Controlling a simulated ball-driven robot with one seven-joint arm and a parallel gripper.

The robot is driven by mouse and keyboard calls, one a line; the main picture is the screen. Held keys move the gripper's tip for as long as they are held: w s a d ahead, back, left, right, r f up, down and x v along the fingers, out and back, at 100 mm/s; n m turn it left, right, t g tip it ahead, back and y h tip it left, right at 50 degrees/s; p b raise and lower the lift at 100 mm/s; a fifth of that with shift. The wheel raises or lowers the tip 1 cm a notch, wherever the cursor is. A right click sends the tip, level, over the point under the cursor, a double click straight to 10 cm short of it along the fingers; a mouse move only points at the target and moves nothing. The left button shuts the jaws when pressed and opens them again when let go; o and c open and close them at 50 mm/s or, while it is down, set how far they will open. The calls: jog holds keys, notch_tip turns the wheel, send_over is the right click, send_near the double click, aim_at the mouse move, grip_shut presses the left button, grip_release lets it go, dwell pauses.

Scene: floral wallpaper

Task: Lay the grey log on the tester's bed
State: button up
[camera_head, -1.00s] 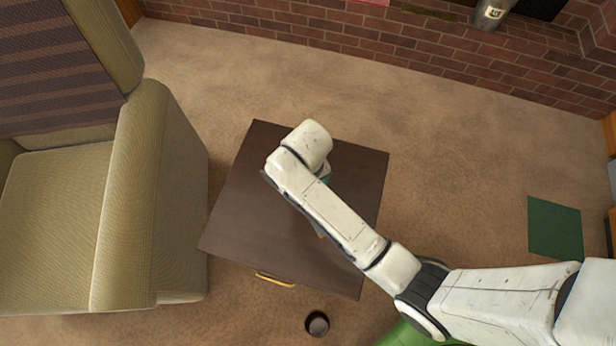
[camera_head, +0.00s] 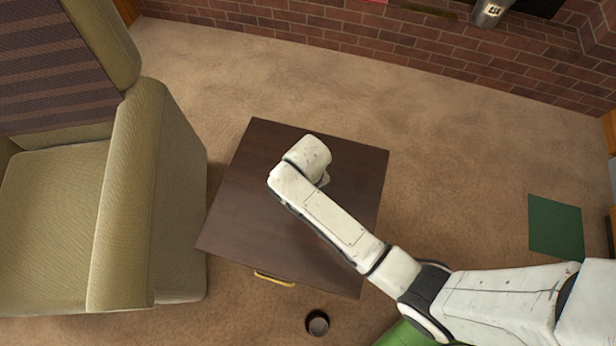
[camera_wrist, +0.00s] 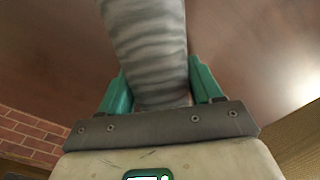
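The grey log (camera_wrist: 150,45), a streaked grey cylinder, stands out in the wrist view between the teal fingers of my gripper (camera_wrist: 158,90). Both fingers lie against its sides, and my gripper looks shut on it. Its far end runs out of the top of the wrist view. In the head view my arm hides the gripper and the log, over the dark brown table (camera_head: 240,205). I cannot make out the tester's bed in either view.
An olive armchair (camera_head: 150,190) stands close left of the table. A small dark cup (camera_head: 317,323) is on the carpet in front, near the table's yellow handle (camera_head: 274,279). A green square (camera_head: 555,226) lies at right. A brick wall (camera_head: 400,45) runs behind.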

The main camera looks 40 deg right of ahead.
jog(key=c, duration=1)
jog(key=shift+r, duration=0.1)
jog(key=shift+w+r, duration=0.1)
jog(key=shift+r, duration=0.4)
jog(key=r, duration=0.1)
jog(key=r+p, duration=0.1)
jog(key=shift+s+r, duration=0.2)
jog(key=shift+r, duration=0.15)
jog(key=s+r+p, duration=0.1)
jog(key=s+r, duration=0.3)
jog(key=r, duration=0.1)
jog(key=shift+s+r+p, duration=0.2)
jog(key=shift+s+p, duration=0.15)
jog(key=s+r, duration=0.4)
jog(key=s, duration=0.5)
jog(key=shift+n, duration=0.9)
jog(key=w+p, duration=0.1)
jog(key=w, duration=0.5)
jog(key=w+r+p, duration=0.1)
jog(key=w, duration=1.2)
jog(key=shift+a+r+p, duration=0.1)
jog(key=shift+r+p, duration=0.25)
jog(key=shift+p, duration=0.05)
